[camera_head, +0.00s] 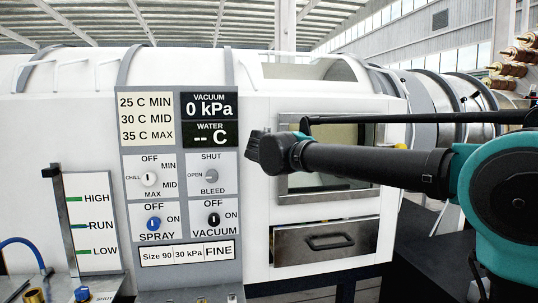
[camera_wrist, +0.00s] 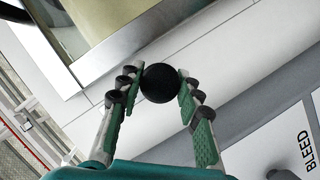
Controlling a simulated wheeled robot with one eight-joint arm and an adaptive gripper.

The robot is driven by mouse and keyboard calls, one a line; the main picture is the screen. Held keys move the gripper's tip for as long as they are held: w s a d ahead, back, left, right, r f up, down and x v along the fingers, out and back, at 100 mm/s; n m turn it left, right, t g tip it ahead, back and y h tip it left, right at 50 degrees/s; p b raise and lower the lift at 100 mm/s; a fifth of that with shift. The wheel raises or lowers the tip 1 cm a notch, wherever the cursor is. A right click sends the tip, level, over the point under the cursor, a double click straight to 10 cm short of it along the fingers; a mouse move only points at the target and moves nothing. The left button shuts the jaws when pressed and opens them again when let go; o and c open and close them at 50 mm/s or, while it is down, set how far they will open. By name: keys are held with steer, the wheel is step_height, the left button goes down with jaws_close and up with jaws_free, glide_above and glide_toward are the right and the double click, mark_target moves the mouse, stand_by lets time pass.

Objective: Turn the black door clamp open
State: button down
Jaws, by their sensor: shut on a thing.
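In the wrist view, the black door clamp (camera_wrist: 160,84) shows as a round black knob seen end-on. My gripper (camera_wrist: 160,73) is shut on it, with one green-padded finger against each side. The clamp's lower part is hidden behind the knob, so its angle cannot be told. In the head view, the end of my arm reaches the white machine front just left of the metal-framed door window (camera_head: 286,183). It covers the clamp there, and the fingers cannot be made out.
A control panel (camera_head: 178,247) with knobs and labels is close left of my arm's end. A metal drawer (camera_head: 326,242) with a handle sits below the window. Brown spools (camera_head: 508,70) stand at the far right. A level gauge (camera_head: 97,222) is at the left.

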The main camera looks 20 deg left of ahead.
steer(key=c, duration=1)
jaws_free()
steer(key=v, duration=1.2)
steer(key=shift+d+f, duration=0.1)
